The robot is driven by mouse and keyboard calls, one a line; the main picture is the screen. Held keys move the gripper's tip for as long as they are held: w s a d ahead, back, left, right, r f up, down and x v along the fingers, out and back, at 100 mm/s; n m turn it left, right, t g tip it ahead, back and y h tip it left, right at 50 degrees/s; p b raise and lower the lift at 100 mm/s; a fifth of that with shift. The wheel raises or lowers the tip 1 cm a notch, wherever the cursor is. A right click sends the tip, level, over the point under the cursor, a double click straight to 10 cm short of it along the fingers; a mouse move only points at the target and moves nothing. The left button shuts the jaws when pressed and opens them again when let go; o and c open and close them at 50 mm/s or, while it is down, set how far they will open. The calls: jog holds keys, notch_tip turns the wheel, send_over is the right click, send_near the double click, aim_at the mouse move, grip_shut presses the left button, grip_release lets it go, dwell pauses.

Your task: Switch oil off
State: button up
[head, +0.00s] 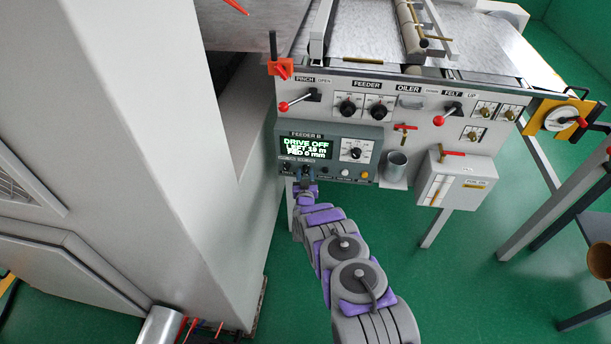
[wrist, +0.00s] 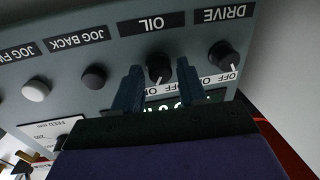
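The OIL knob (wrist: 158,66) is a small black rotary knob on the grey Feeder B panel. The wrist view shows it upside down below the OIL label. My gripper (wrist: 158,88) is open, with one dark blue finger on each side of the knob and small gaps seemingly left. The knob's lower part and its position markings are partly hidden by the fingers, so I cannot tell its setting. In the head view my gripper (head: 305,178) is at the panel's lower left and covers the knob. The panel screen (head: 306,148) reads "DRIVE OFF".
The DRIVE knob (wrist: 223,54) is close to one finger, with a black button (wrist: 94,76) and a white button (wrist: 36,88) on the other side. A large grey housing (head: 150,150) stands left of my arm.

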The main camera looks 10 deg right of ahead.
jog(key=c, duration=0.7)
grip_shut()
jog(key=shift+n, duration=0.3)
grip_release()
jog(key=n, duration=0.2)
jog(key=n+p, duration=0.1)
jog(key=n, duration=0.1)
jog(key=shift+a+r+g, duration=0.15)
jog(key=shift+a+g, duration=0.05)
jog(key=shift+g, duration=0.2)
jog(key=n, duration=0.4)
jog(key=shift+g, duration=0.3)
grip_shut()
jog(key=shift+n+h, duration=0.4)
jog(key=shift+n, duration=0.9)
